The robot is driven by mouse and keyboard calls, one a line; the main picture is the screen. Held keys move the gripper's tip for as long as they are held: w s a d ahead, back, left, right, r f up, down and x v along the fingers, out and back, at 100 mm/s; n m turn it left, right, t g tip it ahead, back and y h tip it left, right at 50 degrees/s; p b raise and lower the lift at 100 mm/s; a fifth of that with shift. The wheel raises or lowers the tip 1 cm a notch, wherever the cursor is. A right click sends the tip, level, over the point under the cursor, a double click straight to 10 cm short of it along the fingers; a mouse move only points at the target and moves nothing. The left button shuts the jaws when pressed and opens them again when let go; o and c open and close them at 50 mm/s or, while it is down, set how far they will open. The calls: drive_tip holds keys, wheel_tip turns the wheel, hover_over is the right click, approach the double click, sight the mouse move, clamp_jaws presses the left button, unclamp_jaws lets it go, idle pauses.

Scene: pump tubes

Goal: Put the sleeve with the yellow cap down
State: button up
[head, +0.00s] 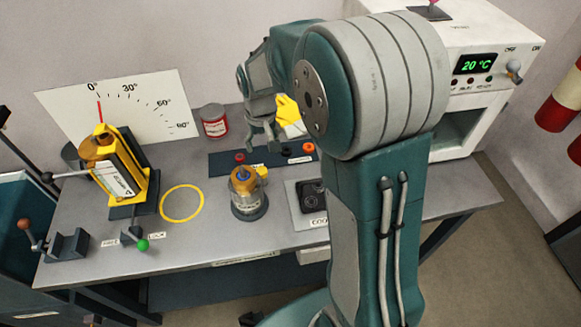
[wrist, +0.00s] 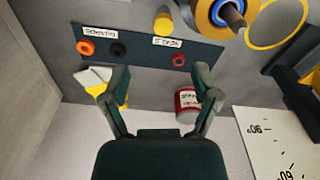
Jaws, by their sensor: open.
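A small upright piece with a yellow cap (head: 262,172) stands beside the amber, blue-topped unit (head: 243,184) on the table. In the wrist view the yellow cap (wrist: 163,20) shows at the top; its lower part is mostly hidden, and I cannot tell if it touches the unit. My gripper (head: 263,146) hangs over the dark mat (head: 222,165), behind the yellow cap. In the wrist view its fingers (wrist: 163,80) are spread with nothing between them, apart from the cap.
The mat carries a red ring (wrist: 179,60), a black ring (wrist: 118,50) and an orange ring (wrist: 86,47). A red can (head: 214,121) and a yellow-and-white item (head: 287,112) stand behind. A yellow circle (head: 182,203) on the table is empty. A tilted yellow housing (head: 122,165) stands left.

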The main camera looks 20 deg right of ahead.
drive_tip(key=s+r+t, duration=0.2)
drive_tip(key=s+r, duration=0.5)
drive_tip(key=s, duration=0.4)
drive_tip(key=s+r+t, duration=0.2)
drive_tip(key=s+r, duration=0.5)
drive_tip(key=s, duration=0.4)
drive_tip(key=shift+t, duration=0.3)
drive_tip(key=shift+s+d+f, duration=0.1)
drive_tip(key=shift+s+d, duration=0.05)
drive_tip(key=shift+s, duration=0.25)
drive_tip(key=shift+c, duration=1.6)
drive_tip(key=n+g+y, duration=0.2)
drive_tip(key=n, duration=0.3)
hover_over(262, 171)
drive_tip(key=s+d, duration=0.2)
wheel_tip(262, 171, down, 21)
drive_tip(key=x, duration=0.5)
drive_tip(key=shift+w+a, duration=0.15)
drive_tip(key=shift+a, duration=0.1)
drive_tip(key=x, duration=0.4)
drive_tip(key=shift+a+f, duration=0.1)
drive_tip(key=shift+a, duration=0.05)
drive_tip(key=shift+f+t, duration=0.3)
drive_tip(key=shift+f, duration=0.15)
